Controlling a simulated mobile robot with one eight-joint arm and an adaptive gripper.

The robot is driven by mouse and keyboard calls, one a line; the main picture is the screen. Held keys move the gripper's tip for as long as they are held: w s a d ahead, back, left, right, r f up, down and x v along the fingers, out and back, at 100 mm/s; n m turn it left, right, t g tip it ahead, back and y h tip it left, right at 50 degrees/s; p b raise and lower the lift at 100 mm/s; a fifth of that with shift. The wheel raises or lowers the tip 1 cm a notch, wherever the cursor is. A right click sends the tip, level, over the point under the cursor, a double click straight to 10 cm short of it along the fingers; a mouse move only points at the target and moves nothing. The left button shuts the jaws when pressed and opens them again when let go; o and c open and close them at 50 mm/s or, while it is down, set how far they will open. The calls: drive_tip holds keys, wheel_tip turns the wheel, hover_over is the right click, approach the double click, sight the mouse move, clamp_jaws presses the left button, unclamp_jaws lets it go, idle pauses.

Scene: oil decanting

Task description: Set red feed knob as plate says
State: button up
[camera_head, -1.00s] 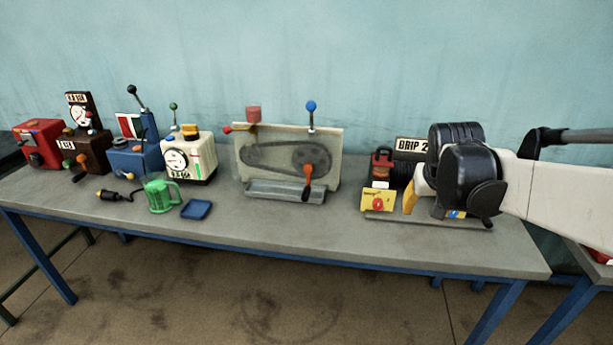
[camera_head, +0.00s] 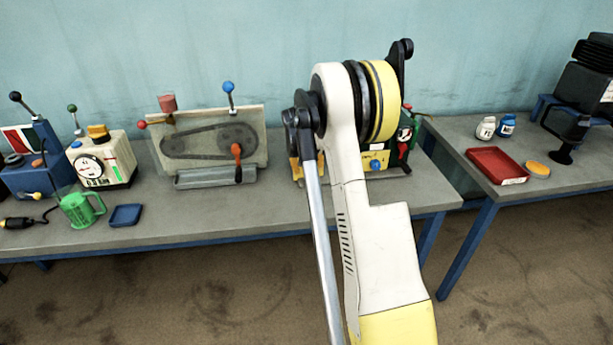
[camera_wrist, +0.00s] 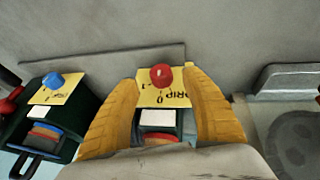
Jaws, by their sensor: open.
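In the wrist view a small red knob (camera_wrist: 161,75) with a pale mark sits on a yellow plate (camera_wrist: 176,96). The plate reads "DRIP" upside down, with a "0" and a "1" near the knob. My gripper (camera_wrist: 158,80) is open, its two yellow fingers on either side of the knob. I cannot tell whether they touch it. In the head view my arm hides the red knob and most of my gripper; a yellow finger (camera_head: 295,170) shows at the left. The large sign behind this unit is hidden too.
A blue knob (camera_wrist: 53,80) on a similar yellow plate stands beside the red one; it also shows in the head view (camera_head: 375,165). A belt-drive panel (camera_head: 212,143) stands to the left. A red tray (camera_head: 496,165) lies on the right bench.

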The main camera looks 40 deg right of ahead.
sight(309, 170)
drive_tip(key=b+x, duration=0.1)
drive_tip(key=x, duration=0.4)
drive_tip(key=shift+a, duration=0.1)
drive_tip(key=shift+c, duration=0.4)
drive_tip(key=c, duration=1.1)
